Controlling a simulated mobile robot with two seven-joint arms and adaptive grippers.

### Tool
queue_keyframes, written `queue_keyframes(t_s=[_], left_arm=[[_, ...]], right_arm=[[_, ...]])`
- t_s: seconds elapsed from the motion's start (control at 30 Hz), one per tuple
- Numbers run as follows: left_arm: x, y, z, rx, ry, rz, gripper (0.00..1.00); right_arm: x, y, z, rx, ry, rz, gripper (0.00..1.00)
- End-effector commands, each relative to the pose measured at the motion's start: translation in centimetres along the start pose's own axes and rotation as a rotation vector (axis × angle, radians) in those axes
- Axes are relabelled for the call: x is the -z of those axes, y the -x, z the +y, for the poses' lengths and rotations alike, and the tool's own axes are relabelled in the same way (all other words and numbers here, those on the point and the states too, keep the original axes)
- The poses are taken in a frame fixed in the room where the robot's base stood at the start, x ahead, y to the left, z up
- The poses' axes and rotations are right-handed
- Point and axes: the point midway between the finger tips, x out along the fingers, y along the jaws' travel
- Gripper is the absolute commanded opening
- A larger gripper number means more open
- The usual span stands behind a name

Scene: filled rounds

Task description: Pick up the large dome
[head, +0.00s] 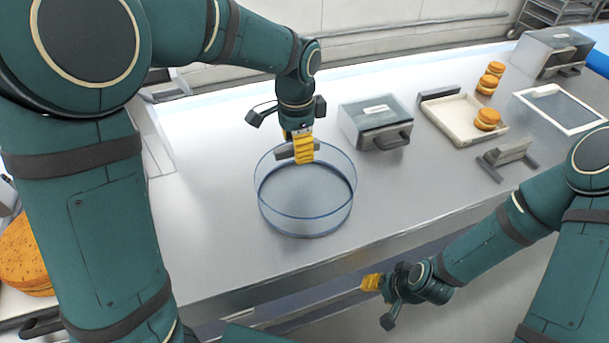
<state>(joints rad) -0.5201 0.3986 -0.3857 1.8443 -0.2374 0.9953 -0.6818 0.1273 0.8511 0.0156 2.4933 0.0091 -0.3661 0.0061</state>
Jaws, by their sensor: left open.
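The large dome (306,216) is a clear, round cover with blue-tinted rims, standing on the steel counter in the middle of the head view. My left gripper (303,150) points down over its top, near the far side, with yellow finger pads. It is open. A dark grey bar, perhaps the dome's handle, shows beside the pads; I cannot tell whether it lies between them. My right gripper (372,283) is low, in front of the counter edge and away from the dome. Its yellow pad shows, but not whether it is open.
Right of the dome stands a grey box with a handle (376,124). Beyond are a tray (462,128) with filled rounds (487,119), a grey stand (506,153), a white-framed panel (560,108) and another box (550,52). A large orange round (22,255) is at far left. Counter before the dome is clear.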

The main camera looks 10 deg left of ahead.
Motion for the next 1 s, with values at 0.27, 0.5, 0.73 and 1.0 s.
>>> queue_keyframes(t_s=[0.27,0.5,0.73,1.0], left_arm=[[-0.01,-0.91,0.0,0.0,0.0,0.001,0.55],[-0.01,-0.93,0.0,0.0,0.0,0.0,0.55],[0.01,-1.09,0.02,0.0,-0.001,0.0,0.43],[-0.04,-1.15,0.02,0.0,0.0,-0.001,0.0]], right_arm=[[-0.1,-0.13,0.05,0.0,0.001,-0.002,0.47],[-0.08,-0.14,0.05,0.0,0.0,-0.002,0.47],[-0.08,-0.17,0.06,0.0,0.0,-0.001,0.47],[-0.07,-0.18,0.07,0.0,0.0,-0.001,0.47]])
